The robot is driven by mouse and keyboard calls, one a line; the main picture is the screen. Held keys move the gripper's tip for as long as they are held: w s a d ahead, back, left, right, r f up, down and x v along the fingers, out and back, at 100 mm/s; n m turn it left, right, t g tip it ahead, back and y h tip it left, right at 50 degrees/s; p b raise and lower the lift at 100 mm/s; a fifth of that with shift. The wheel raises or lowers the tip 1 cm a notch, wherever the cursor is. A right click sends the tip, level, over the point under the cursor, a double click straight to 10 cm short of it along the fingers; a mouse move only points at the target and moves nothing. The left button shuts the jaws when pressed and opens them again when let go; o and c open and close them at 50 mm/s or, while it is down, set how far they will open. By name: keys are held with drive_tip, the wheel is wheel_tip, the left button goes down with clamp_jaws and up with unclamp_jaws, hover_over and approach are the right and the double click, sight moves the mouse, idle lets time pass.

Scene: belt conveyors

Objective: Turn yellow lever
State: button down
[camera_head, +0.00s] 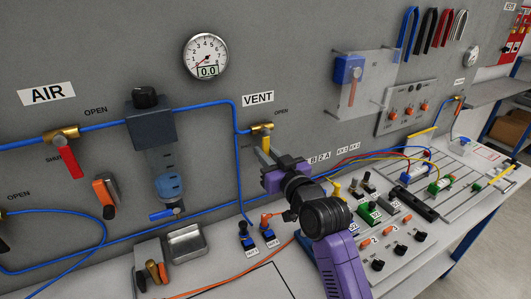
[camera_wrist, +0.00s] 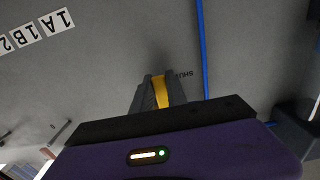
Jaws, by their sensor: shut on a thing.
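The yellow lever (camera_head: 265,143) hangs from the brass valve (camera_head: 262,128) below the VENT sign (camera_head: 258,99) on the grey wall panel. My gripper (camera_head: 264,158) is at the lever's lower part, just under the valve. In the wrist view, the lever (camera_wrist: 161,92) shows as a yellow strip between the two dark fingers of my gripper (camera_wrist: 159,90), which are shut on it. The lever's upper end and the valve are hidden in the wrist view. Part of a "SHUT" label shows beside the fingers there.
A blue hose (camera_head: 205,105) runs along the wall and down beside the valve. A red-levered valve (camera_head: 66,155) under the AIR sign and a filter unit (camera_head: 158,140) are to the left. Connectors and a control panel (camera_head: 385,232) crowd the bench below my arm.

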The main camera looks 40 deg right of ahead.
idle(0.3)
drive_tip(key=c, duration=1.3)
unclamp_jaws()
drive_tip(key=b+v, duration=0.1)
drive_tip(key=v, duration=0.6)
drive_tip(key=shift+s+a, duration=0.15)
drive_tip(key=shift+s, duration=0.25)
